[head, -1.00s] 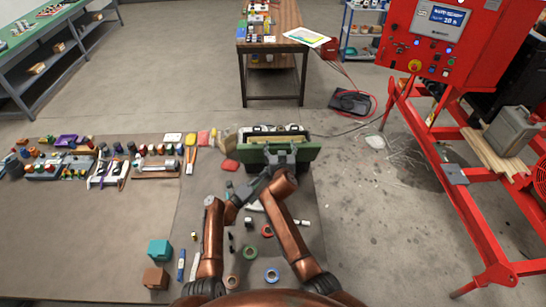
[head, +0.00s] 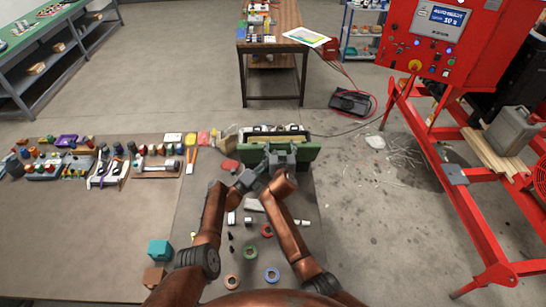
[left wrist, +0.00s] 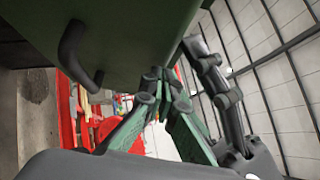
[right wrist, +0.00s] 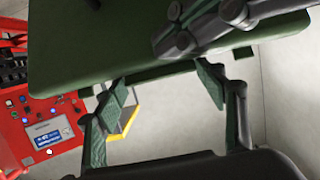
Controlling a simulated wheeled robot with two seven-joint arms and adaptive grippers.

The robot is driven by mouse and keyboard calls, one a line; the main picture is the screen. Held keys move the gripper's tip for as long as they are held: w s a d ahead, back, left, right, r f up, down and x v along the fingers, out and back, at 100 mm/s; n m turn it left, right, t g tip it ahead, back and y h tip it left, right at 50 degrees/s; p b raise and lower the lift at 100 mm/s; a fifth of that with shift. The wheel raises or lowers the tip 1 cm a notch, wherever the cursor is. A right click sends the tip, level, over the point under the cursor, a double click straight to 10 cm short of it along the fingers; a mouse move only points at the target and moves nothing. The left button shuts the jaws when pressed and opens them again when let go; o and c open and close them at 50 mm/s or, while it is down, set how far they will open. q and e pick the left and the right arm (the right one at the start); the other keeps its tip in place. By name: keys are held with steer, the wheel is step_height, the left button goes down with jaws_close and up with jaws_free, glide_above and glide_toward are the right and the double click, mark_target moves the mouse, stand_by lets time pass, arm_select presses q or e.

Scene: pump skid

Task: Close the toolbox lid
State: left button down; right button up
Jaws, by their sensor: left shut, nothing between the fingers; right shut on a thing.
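The green toolbox (head: 247,136) stands at the far end of the mat, its inside and contents showing behind a green panel, the lid (head: 310,153), which is on my side. My left gripper (left wrist: 165,80) is shut and empty, just below the lid, close beside the right gripper.
Several small tools and parts lie in rows on the left of the mat (head: 100,220). Tape rings (head: 272,274) and a teal block (head: 159,249) lie nearer me. A red control panel and frame (head: 440,60) stand at right; a wooden table (head: 270,47) stands behind.

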arm_select(q)
steer(key=shift+w+a+r+n+y, duration=0.15)
steer(key=shift+w+r+n+y, duration=0.15)
steer(key=shift+w+r, duration=0.55)
arm_select(e)
steer(key=shift+a+r, duration=0.15)
steer(key=shift+a, duration=0.05)
arm_select(q)
steer(key=shift+w, duration=0.1)
arm_select(e)
steer(key=shift+s+d, duration=0.1)
jaws_close()
arm_select(q)
steer(key=shift+f, duration=0.15)
arm_select(e)
steer(key=c, duration=0.6)
jaws_free()
steer(key=shift+d, duration=0.1)
steer(key=o, duration=1.8)
steer(key=shift+f, duration=0.2)
steer(key=o, duration=0.5)
arm_select(q)
steer(key=shift+f, duration=0.15)
arm_select(e)
steer(key=shift+r, duration=0.1)
steer(key=shift+r, duration=0.1)
